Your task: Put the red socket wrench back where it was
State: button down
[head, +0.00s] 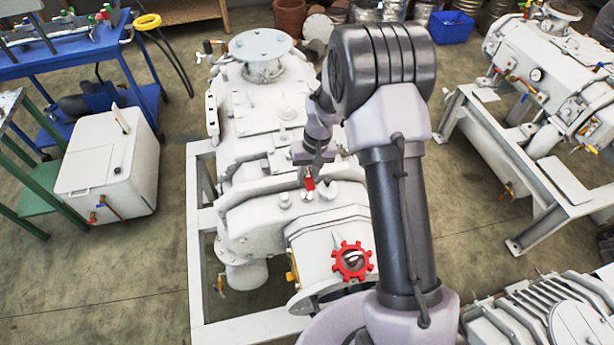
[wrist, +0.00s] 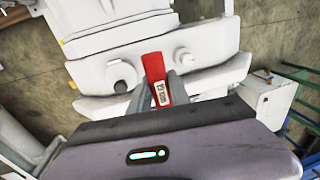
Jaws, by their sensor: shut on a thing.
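The red socket wrench (wrist: 156,78) is held between the two grey fingers of my gripper (wrist: 157,98) in the wrist view. It shows a red body with a small pale label, and its lower part is hidden by the fingers. In the head view the red wrench (head: 309,184) is a small red piece below my gripper (head: 311,172), over the white vacuum machine (head: 262,215). I cannot tell whether the wrench touches the machine. My gripper is shut on it.
A red handwheel (head: 352,261) sits on the machine's front. A blue workbench (head: 60,45) stands at the upper left, with a white box unit (head: 108,165) near it. Another white machine (head: 550,80) stands on a frame at the right. Floor is open between them.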

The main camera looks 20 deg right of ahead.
jog(key=c, duration=1.2)
grip_release()
jog(key=shift+f, duration=0.15)
jog(key=shift+r+p, duration=0.3)
jog(key=s+r+m+t+p, duration=0.1)
jog(key=s+r+p, duration=0.25)
jog(key=r, duration=1.85)
jog(key=s+a+r+m+t, duration=0.1)
jog(key=s+r, duration=0.2)
jog(key=s, duration=0.4)
jog(key=s+a+r+m+t, duration=0.1)
jog(key=s+r+t, duration=0.1)
jog(key=s, duration=0.6)
jog(key=s+a+r+m+t+b, duration=0.1)
jog(key=s+a+r, duration=0.1)
jog(key=s+r, duration=0.2)
jog(key=s, duration=0.3)
jog(key=shift+s+t, duration=0.3)
jog(key=shift+s, duration=0.1)
